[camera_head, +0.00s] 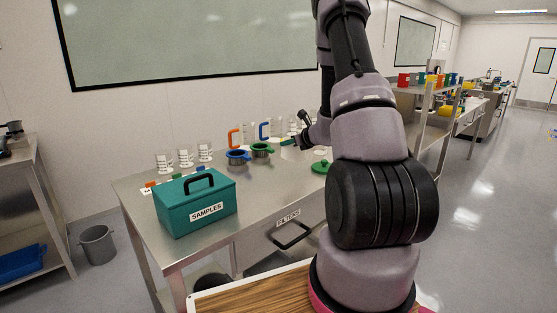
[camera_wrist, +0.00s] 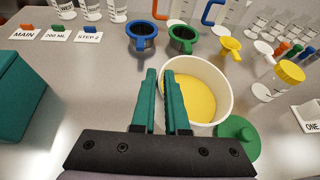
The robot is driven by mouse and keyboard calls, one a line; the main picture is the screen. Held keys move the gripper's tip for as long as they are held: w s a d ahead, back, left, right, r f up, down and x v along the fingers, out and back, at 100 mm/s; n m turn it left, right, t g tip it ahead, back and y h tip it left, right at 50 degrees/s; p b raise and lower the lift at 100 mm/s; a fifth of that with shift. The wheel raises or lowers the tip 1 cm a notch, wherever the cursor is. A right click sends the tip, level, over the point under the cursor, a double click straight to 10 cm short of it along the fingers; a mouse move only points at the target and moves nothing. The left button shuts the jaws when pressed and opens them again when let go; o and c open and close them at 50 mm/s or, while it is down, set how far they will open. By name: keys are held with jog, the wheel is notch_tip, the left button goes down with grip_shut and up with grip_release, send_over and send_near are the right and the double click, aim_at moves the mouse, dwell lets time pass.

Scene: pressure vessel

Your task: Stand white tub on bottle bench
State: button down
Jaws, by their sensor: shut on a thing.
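The white tub (camera_wrist: 222,80), open at the top with yellow contents, is just ahead of my gripper (camera_wrist: 165,75) in the wrist view. My gripper's two green fingers are shut on its near-left wall, one outside and one inside. In the head view the tub (camera_head: 291,153) shows small above the steel bench, partly hidden by my gripper. The frames do not show clearly whether its base touches the bench. No bench is labelled as the bottle bench; a shelved bench (camera_head: 428,88) with coloured containers stands at the right.
A green lid (camera_wrist: 237,138) lies beside the tub. Blue (camera_wrist: 141,38) and green (camera_wrist: 183,39) handled strainers, a yellow funnel (camera_wrist: 229,46) and a yellow-capped jar (camera_wrist: 280,80) are close around it. A teal SAMPLES box (camera_head: 195,203) stands at the bench's front left.

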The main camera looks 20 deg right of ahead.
jog(key=shift+s+a+r+h, duration=0.15)
jog(key=shift+r+h, duration=0.15)
jog(key=shift+h, duration=0.3)
notch_tip(320, 180, down, 10)
jog(key=shift+r, duration=0.1)
dwell(0.3)
jog(key=c, duration=0.9)
grip_release()
jog(key=shift+f, duration=0.25)
jog(key=shift+r, duration=0.15)
